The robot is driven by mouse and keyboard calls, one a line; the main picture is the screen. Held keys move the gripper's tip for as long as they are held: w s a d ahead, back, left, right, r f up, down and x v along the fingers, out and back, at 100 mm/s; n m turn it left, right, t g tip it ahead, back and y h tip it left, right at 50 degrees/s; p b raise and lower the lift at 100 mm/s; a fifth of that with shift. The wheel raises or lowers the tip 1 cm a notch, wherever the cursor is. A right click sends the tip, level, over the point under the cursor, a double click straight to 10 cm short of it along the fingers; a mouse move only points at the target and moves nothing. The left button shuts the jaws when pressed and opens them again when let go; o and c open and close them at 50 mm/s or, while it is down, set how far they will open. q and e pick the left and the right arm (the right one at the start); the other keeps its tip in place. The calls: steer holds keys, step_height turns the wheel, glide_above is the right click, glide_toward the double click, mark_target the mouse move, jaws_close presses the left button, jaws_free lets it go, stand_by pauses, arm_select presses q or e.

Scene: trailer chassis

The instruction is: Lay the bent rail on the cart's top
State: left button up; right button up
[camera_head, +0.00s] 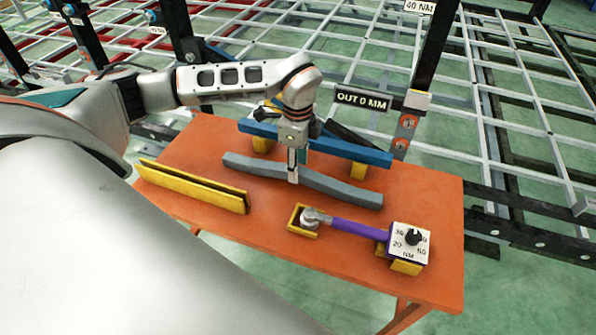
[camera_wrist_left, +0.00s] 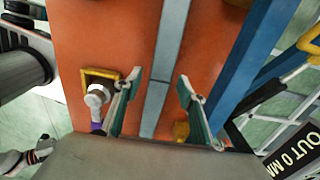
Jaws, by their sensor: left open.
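The bent rail is a long grey bar (camera_head: 340,188) with a slight kink along its length. It lies on the orange top of the cart (camera_head: 250,225). My left gripper (camera_head: 293,176) points down over the middle of the rail. In the left wrist view, its two green-padded fingers (camera_wrist_left: 157,102) are open, one on each side of the grey rail (camera_wrist_left: 170,45), with orange surface showing in the gaps. I cannot tell how far down the rail's sides the fingertips reach.
A blue bar (camera_head: 350,150) rests on yellow blocks behind the rail. A yellow channel (camera_head: 190,186) lies at the left. A purple-handled wrench (camera_head: 360,230) with a dial box (camera_head: 409,241) lies in front. An "OUT 0 MM" sign (camera_head: 362,100) and the chassis frame stand behind.

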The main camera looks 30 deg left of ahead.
arm_select(q)
step_height(320, 180, up, 9)
steer(key=shift+b, duration=0.3)
steer(key=shift+s, duration=0.1)
stand_by(0.4)
